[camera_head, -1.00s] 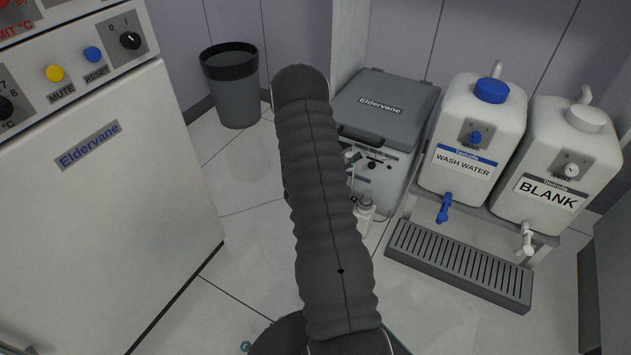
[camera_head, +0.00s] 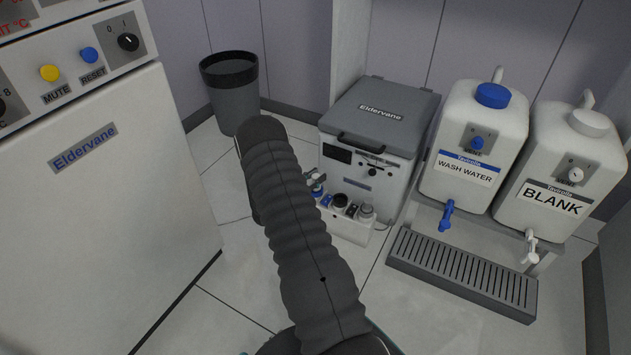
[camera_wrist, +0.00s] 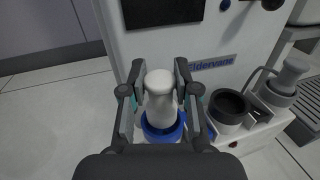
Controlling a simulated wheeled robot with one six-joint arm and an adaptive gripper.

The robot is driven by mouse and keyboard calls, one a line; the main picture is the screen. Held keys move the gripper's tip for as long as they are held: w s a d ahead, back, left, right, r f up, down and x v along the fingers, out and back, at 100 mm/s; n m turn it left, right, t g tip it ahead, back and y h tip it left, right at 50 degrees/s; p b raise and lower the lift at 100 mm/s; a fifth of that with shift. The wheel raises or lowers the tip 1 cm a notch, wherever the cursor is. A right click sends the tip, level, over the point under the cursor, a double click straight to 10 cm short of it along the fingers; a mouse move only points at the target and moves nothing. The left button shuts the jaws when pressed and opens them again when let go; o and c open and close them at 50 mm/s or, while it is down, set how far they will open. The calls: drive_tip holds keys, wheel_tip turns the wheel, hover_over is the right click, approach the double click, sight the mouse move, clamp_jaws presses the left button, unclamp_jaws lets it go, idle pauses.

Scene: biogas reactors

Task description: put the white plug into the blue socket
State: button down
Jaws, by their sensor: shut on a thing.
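The white plug (camera_wrist: 160,88) stands between the two fingers of my gripper (camera_wrist: 160,80) in the wrist view, and my gripper is shut on it. The blue socket (camera_wrist: 162,134) shows as a blue ring around the plug's lower part. I cannot tell whether the plug is inside it or just above it. In the head view my gripper (camera_head: 314,177) is small and partly hidden by my arm, close over the blue socket (camera_head: 318,192) at the left end of a low white socket block (camera_head: 347,228).
Right of the blue socket are a black socket (camera_wrist: 229,106) and a grey plug-like fitting (camera_wrist: 287,76) with a cable. The grey-lidded Eldervane box (camera_head: 380,115) stands behind. Wash water (camera_head: 470,150) and blank (camera_head: 553,185) containers stand right, above a drip tray (camera_head: 465,270). A bin (camera_head: 232,95) stands left.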

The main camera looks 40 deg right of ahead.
drive_tip(key=shift+f, duration=0.5)
drive_tip(key=shift+f, duration=0.3)
drive_tip(key=c, duration=0.9)
unclamp_jaws()
drive_tip(key=shift+o, duration=0.2)
